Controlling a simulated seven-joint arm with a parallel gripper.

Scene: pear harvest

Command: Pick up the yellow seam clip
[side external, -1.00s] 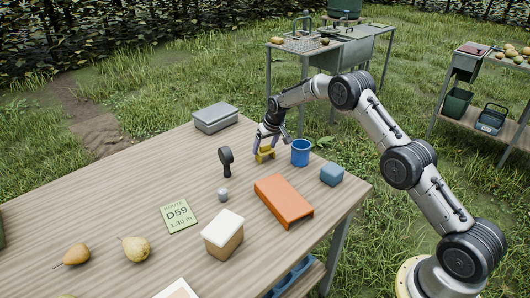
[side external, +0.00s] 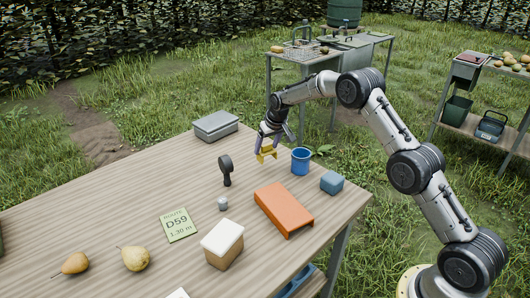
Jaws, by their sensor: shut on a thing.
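The yellow seam clip (side external: 267,152) is between the fingers of my gripper (side external: 268,147) near the far edge of the wooden table. My gripper points down and is shut on the clip. The clip appears to be slightly above the tabletop, though the gap is hard to judge from this view. Part of the clip is hidden by the fingers.
A blue cup (side external: 301,161) stands just right of the clip. A black-handled tool (side external: 226,170) stands to the left, and a grey box (side external: 215,126) lies behind it.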

